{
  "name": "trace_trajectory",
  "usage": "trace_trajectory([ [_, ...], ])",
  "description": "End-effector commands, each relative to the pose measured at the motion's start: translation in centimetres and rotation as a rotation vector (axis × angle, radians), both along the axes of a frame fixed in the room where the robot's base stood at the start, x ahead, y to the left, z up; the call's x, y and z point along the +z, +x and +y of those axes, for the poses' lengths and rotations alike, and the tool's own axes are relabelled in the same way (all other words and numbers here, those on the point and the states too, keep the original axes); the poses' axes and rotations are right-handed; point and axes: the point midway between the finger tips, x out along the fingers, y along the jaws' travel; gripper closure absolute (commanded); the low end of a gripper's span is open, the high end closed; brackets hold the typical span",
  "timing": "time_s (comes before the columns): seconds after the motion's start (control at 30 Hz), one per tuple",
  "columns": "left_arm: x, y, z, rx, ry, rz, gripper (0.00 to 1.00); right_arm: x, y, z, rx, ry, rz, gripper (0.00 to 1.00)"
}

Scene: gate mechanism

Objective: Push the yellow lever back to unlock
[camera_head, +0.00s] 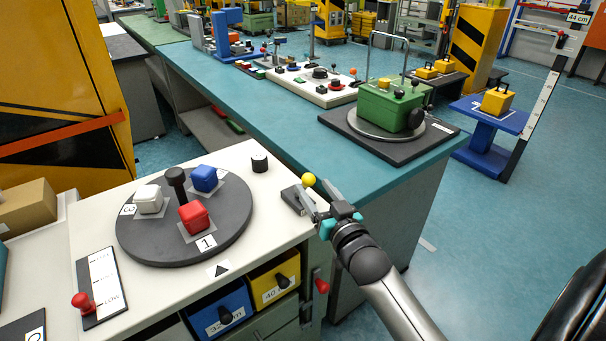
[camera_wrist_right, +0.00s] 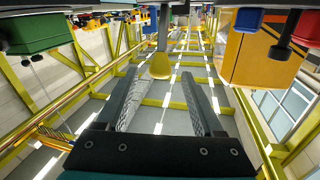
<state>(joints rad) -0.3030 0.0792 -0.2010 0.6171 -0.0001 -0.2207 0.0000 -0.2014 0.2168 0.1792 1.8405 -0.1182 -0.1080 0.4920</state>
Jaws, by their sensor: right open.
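The yellow lever shows in the head view as a round yellow knob (camera_head: 308,179) above a small dark grey base (camera_head: 291,200) at the right corner of the white bench top. My right gripper (camera_head: 316,203) is just in front of the knob, at the bench's edge. In the right wrist view the yellow knob (camera_wrist_right: 160,65) appears beyond and between the fingertips of my right gripper (camera_wrist_right: 160,76), which is open with nothing between its fingers. I cannot tell whether a finger touches the lever. My left gripper is not in view.
A dark round turntable (camera_head: 240,225) carries white, red and blue blocks left of the lever. A short black cylinder (camera_head: 260,162) stands behind it. Blue (camera_head: 222,312) and yellow (camera_head: 275,283) drawers are below. A green box (camera_head: 385,103) stands on the teal bench behind.

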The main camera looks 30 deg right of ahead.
Motion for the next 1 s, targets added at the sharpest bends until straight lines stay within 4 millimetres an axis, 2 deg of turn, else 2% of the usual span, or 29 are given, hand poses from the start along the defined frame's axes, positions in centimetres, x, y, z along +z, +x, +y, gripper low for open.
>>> trace_trajectory([
  [0.2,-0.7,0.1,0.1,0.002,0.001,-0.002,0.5,0.0,3.4,-0.5,0.001,0.0,-0.001,0.31],
  [0.43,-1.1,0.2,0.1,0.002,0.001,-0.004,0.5,-0.1,6.1,-0.9,0.001,0.0,0.0,0.31],
  [0.6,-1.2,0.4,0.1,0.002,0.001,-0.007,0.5,0.0,7.0,-1.0,0.001,0.001,0.0,0.31],
  [0.93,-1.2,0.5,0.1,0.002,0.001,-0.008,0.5,0.0,7.1,-1.0,0.001,0.001,0.001,0.31],
  [1.0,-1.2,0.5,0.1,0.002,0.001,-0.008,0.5,0.0,7.1,-1.0,0.001,0.001,0.001,0.39],
])
